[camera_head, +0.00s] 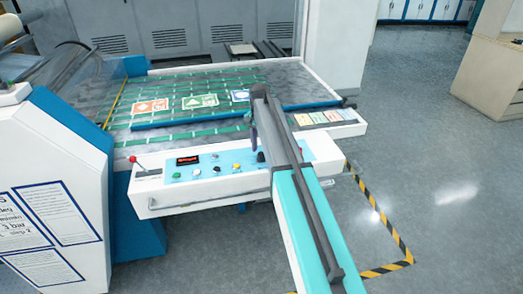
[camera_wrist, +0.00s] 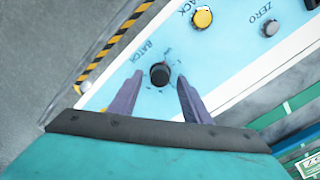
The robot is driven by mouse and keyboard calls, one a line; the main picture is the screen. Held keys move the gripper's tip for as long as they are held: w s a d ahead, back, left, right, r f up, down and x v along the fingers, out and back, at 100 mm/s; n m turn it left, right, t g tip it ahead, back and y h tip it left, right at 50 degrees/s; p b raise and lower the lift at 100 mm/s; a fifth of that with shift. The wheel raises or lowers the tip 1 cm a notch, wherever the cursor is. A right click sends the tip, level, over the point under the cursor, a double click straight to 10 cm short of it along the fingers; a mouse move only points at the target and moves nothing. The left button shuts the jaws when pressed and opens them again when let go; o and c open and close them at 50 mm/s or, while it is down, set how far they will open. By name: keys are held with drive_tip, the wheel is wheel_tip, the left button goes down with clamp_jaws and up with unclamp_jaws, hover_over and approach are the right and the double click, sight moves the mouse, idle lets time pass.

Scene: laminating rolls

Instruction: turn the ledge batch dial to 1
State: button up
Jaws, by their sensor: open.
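The batch dial (camera_wrist: 159,75) is a black round knob on a light blue panel, next to the printed word BATCH in the wrist view. Small marks surround it, too small to read. My gripper (camera_wrist: 157,92) is open, with one finger on each side of the dial and a gap to it on both sides. I cannot tell how far the fingertips are above the panel. In the head view the dark knob (camera_head: 261,157) shows on the front ledge (camera_head: 185,203), close to my gripper (camera_head: 252,140).
A yellow button (camera_wrist: 202,18) and a smaller ZERO knob (camera_wrist: 270,28) sit along the panel. The head view also shows a red display (camera_head: 188,160), a red-tipped lever (camera_head: 133,160) and printed cards on the bed (camera_head: 200,120). Striped floor tape (camera_head: 400,245) borders free floor at right.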

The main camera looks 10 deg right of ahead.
drive_tip(key=shift+f, duration=0.85)
drive_tip(key=c, duration=1)
drive_tip(key=shift+c, duration=0.2)
drive_tip(key=shift+m, duration=0.3)
drive_tip(key=m, duration=0.3)
drive_tip(key=shift+m, duration=2)
